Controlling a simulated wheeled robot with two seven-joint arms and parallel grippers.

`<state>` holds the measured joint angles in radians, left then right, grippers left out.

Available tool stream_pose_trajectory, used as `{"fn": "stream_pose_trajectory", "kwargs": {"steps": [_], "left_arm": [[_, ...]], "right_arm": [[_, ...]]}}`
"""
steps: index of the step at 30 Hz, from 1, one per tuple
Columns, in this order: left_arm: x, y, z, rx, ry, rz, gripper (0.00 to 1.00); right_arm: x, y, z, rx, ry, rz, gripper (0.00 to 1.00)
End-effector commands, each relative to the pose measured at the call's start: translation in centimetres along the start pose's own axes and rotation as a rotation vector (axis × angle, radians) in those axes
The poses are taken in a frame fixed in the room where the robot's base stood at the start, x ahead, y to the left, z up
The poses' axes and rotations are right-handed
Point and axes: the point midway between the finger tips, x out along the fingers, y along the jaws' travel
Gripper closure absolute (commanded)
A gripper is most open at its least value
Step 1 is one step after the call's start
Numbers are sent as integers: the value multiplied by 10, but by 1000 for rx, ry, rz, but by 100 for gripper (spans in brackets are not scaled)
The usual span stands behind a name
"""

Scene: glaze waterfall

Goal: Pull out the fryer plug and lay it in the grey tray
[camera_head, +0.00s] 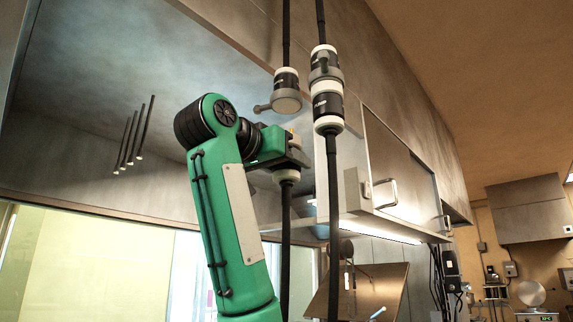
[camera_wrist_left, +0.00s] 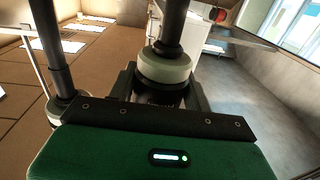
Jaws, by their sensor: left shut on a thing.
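My left gripper (camera_head: 291,158) is shut on a plug (camera_head: 287,175) with a cream collar, and a black cord hangs straight down from it. In the left wrist view the plug (camera_wrist_left: 165,66) sits between the two fingers, its cord leaving from the collar. A hanging socket (camera_head: 286,92) is above the gripper, apart from the plug, with its lid swung out to the left. To its right, a second plug (camera_head: 327,108) is joined to its own socket (camera_head: 324,62). The labels are too small to read. The grey tray cannot be made out. My right gripper is not in view.
The second hanging cord (camera_head: 334,220) runs down close to the right of the held plug's cord. A steel cabinet (camera_head: 395,175) with handles is behind on the right. A hood wall (camera_head: 110,80) spans the left, with several thin dark rods on it.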

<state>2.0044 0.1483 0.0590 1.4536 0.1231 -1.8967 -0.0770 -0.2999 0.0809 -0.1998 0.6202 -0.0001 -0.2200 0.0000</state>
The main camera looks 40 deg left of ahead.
Motion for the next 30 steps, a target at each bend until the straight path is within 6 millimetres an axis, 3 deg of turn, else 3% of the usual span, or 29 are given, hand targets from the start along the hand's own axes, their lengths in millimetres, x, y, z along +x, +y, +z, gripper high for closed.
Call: {"fn": "stream_pose_trajectory", "kwargs": {"steps": [8, 30], "left_arm": [[0, 0, 4, 0, 1, 0, 87], [0, 0, 49, 0, 1, 0, 87]], "right_arm": [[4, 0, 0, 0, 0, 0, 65], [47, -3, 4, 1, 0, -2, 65]]}}
